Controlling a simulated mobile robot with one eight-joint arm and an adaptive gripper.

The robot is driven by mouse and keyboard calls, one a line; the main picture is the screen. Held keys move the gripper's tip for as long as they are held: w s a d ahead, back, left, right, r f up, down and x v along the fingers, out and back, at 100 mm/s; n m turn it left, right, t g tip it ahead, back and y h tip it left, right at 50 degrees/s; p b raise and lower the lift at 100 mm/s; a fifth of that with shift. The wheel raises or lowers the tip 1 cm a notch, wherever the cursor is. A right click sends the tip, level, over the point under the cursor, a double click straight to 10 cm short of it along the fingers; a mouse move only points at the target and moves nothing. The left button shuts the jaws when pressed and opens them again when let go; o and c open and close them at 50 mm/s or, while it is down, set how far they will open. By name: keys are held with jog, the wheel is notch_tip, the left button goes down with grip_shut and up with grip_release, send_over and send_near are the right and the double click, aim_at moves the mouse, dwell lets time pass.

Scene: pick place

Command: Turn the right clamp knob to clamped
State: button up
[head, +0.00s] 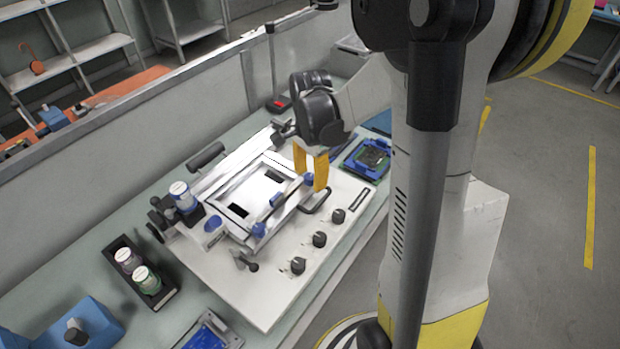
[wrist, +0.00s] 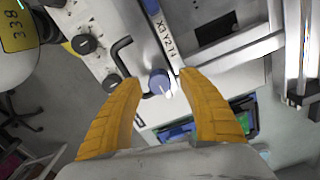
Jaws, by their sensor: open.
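The right clamp knob (head: 309,181) is blue and sits at the right end of the squeegee-like bar across the white frame (head: 237,176). In the wrist view the blue knob (wrist: 160,80) lies between my fingertips, with a white pointer mark on its near side. My gripper (head: 311,175) has orange fingers, is open and points down at the knob, one finger on each side. Contact cannot be told. Another blue knob (head: 259,230) is at the bar's left end.
Several black knobs (head: 319,239) and a black handle (head: 316,202) are on the white base plate near the front. A blue tray with a green board (head: 367,158) is at right. A rack of jars (head: 141,274) stands at left.

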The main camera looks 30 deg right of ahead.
grip_shut()
